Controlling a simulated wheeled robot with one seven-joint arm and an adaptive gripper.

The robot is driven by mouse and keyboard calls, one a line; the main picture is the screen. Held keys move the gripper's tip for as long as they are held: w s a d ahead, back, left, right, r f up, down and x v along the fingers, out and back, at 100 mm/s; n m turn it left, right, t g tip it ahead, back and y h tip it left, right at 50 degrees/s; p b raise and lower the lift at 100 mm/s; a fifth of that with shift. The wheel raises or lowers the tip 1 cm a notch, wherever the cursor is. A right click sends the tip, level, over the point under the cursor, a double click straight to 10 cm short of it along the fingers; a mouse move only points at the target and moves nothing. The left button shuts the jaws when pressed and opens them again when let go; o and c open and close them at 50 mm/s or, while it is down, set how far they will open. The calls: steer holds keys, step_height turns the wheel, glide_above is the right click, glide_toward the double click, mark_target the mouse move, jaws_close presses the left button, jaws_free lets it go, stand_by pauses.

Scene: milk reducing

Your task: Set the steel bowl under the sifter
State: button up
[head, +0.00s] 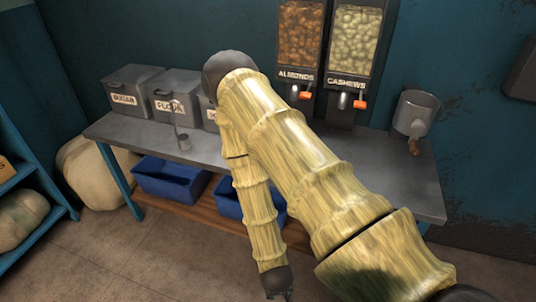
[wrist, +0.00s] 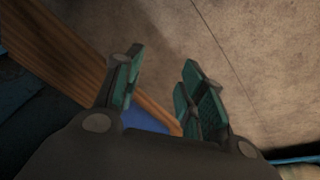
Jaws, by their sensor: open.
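A grey metal cup with a small brown handle, which looks like the sifter (head: 416,112), is mounted on the back wall above the right end of the table. I do not see a steel bowl for certain in either view; my arm hides part of the tabletop. My gripper (head: 279,294) is low at the bottom edge of the head view, in front of the table and far from the sifter. In the wrist view my gripper (wrist: 162,68) is open and empty, with bare floor beyond its teal fingers.
The grey table (head: 400,180) runs along the wall. Almond (head: 299,35) and cashew (head: 354,40) dispensers hang behind. A blue crate (head: 170,182) sits on the wooden lower shelf (wrist: 70,55).

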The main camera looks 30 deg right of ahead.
steer(key=w+d+r+m+g+h+p, duration=0.1)
steer(key=w+d+r+m+h+p, duration=0.25)
steer(key=w+r+m+p, duration=0.85)
steer(key=w+d+r+m+g+h+p, duration=0.15)
steer(key=w+r+m+h+p, duration=0.35)
steer(key=w+r, duration=1.35)
steer(key=shift+m+t+y, duration=0.45)
steer(key=shift+m+y, duration=0.15)
steer(key=shift+y, duration=0.05)
steer(key=shift+s+d+f+p, duration=0.35)
steer(key=shift+s+d+f, duration=0.25)
steer(key=shift+d, duration=0.7)
steer(key=shift+s+d+f+p, duration=0.4)
steer(key=shift+s+d, duration=0.4)
steer(key=shift+d, duration=0.55)
steer(key=shift+s+d+f+p, duration=0.35)
steer(key=shift+s+d+f, duration=0.25)
steer(key=shift+d, duration=0.7)
steer(key=shift+s, duration=0.1)
steer(key=shift+r, duration=0.1)
jaws_close()
